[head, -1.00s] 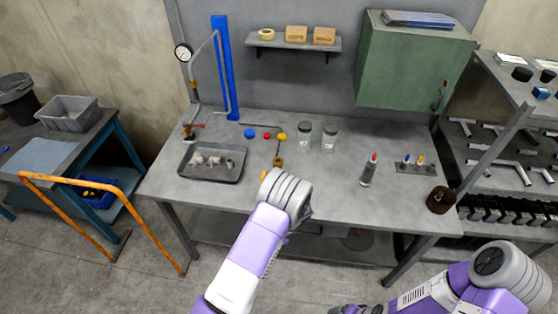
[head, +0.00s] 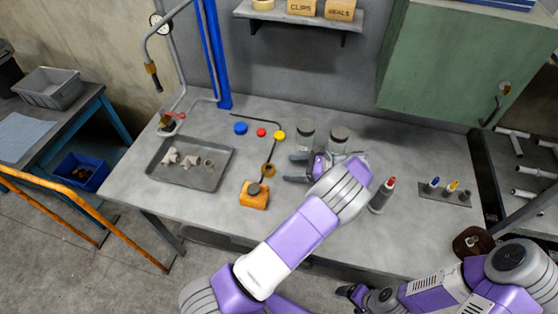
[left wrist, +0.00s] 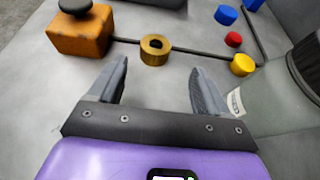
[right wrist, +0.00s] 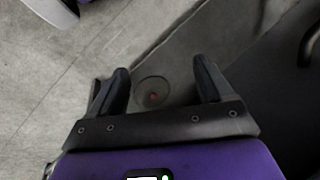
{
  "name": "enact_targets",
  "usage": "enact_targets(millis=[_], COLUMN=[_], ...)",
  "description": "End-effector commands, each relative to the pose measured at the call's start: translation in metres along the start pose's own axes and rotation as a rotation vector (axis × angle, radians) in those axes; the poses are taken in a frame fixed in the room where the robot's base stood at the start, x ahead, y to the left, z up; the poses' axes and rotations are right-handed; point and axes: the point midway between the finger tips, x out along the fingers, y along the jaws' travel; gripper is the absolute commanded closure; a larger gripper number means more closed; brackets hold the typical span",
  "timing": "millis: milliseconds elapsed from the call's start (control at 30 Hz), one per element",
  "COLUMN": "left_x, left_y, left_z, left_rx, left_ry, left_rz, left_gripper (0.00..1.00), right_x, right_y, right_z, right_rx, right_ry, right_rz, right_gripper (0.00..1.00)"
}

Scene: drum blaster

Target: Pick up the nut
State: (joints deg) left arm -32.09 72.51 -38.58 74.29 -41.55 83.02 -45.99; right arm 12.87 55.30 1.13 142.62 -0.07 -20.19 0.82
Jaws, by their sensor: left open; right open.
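The nut, a brass-coloured ring (head: 268,169), lies flat on the grey workbench beside a thin dark rod. In the left wrist view the nut (left wrist: 155,47) is just beyond the fingertips, roughly centred between them, with its hole showing. My left gripper (head: 296,168) is open and empty, low over the bench to the right of the nut, fingers pointing at it. The left wrist view shows both its fingers apart (left wrist: 159,70). My right gripper (head: 348,292) is in front of the bench; in the right wrist view it is open and empty (right wrist: 160,68) over the floor.
An orange block with a black knob (head: 254,198) stands close to the nut. Blue (head: 240,128), red and yellow caps lie behind it. Two glass jars (head: 305,137) stand near my left gripper. A grey tray (head: 210,183) is to the left, a red-tipped tube (head: 383,194) to the right.

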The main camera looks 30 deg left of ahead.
Motion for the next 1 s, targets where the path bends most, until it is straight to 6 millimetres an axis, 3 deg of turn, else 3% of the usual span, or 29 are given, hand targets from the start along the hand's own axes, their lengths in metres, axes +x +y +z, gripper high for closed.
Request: enact_targets(millis=[533, 867, 1000], left_x=[0.068, 0.075, 0.075], left_y=[0.003, 0.003, 0.003], left_z=[-0.005, -0.004, -0.004], left_rx=[-0.001, -0.001, -0.001], left_ry=[0.0, 0.001, 0.001], left_rz=[0.003, 0.001, 0.001], left_gripper=[0.22, 0.22, 0.42], right_x=[0.016, 0.017, 0.017], right_y=[0.006, 0.006, 0.006], right_z=[0.0, 0.0, 0.0], right_rx=[0.0, 0.0, 0.0], right_ry=[-0.001, -0.001, -0.001], right_rz=[0.0, 0.0, 0.0], right_gripper=[0.2, 0.2, 0.2])
